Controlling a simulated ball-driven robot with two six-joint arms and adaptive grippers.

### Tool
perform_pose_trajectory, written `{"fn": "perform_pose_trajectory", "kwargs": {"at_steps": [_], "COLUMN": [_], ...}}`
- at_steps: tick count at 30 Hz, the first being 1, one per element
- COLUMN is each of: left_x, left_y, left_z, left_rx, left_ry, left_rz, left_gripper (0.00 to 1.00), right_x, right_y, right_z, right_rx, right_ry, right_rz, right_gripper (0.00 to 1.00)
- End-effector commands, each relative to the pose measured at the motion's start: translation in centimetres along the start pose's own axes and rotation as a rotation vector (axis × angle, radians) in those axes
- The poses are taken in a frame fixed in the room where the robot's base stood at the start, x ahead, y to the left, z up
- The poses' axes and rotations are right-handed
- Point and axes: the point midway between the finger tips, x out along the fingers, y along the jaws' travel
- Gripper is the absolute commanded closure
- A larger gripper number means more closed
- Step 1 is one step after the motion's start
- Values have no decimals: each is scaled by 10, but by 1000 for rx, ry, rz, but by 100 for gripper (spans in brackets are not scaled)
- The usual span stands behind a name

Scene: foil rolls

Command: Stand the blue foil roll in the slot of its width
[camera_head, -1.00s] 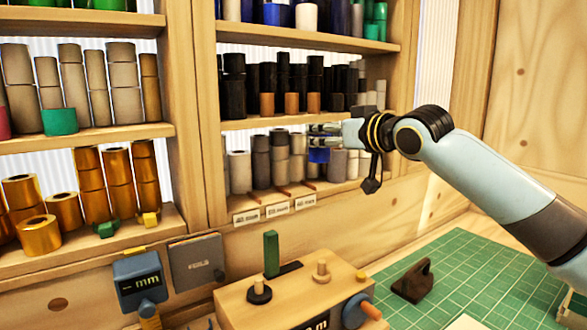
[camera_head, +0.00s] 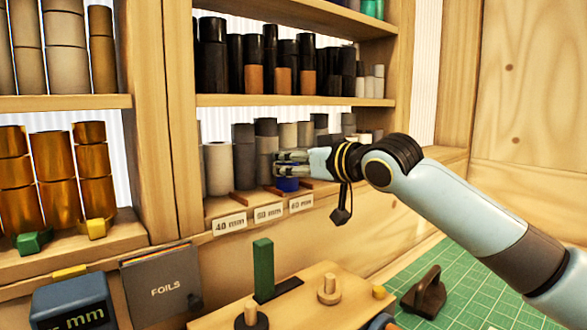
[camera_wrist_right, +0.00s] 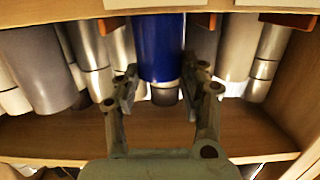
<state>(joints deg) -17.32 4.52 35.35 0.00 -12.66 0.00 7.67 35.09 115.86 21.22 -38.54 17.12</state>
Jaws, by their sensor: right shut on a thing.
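The blue foil roll (camera_head: 287,184) is at the front of the lower right shelf, above the 60 mm label (camera_head: 301,203), with a red-brown divider strip on each side. My right gripper (camera_head: 283,163) is shut on the roll from above and partly hides it. In the right wrist view the blue roll (camera_wrist_right: 161,42) shows between the two fingers of the gripper (camera_wrist_right: 160,88). I cannot tell whether its lower end touches the shelf board. The 40 mm label (camera_head: 229,224) and 50 mm label (camera_head: 268,213) are to the left. My left gripper is out of view.
Grey and pale rolls (camera_head: 244,150) stand close behind and left of the gripper. Dark rolls (camera_head: 270,55) fill the shelf above. Below are a wooden block (camera_head: 310,290) with pegs, a grey FOILS binder (camera_head: 163,287) and a green cutting mat (camera_head: 470,285).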

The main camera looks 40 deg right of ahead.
Motion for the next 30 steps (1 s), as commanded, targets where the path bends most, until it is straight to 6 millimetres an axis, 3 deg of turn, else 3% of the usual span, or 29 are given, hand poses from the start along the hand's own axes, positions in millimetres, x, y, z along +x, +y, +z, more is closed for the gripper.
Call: {"fn": "perform_pose_trajectory", "kwargs": {"at_steps": [1,4,5,10,20,30], "left_x": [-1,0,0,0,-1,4], "left_y": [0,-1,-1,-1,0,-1], "left_z": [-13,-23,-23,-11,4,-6], "left_rx": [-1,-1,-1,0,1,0], "left_ry": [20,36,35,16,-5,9], "left_rz": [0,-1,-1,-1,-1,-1], "left_gripper": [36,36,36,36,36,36], "right_x": [0,0,0,0,-1,-52], "right_y": [0,0,0,0,0,2], "right_z": [0,2,3,2,-1,1], "right_rx": [0,1,1,0,-2,-13], "right_ry": [-2,-2,-3,-2,-1,-5], "right_rz": [0,0,1,0,0,2], "right_gripper": [98,98,57,35,35,35]}}
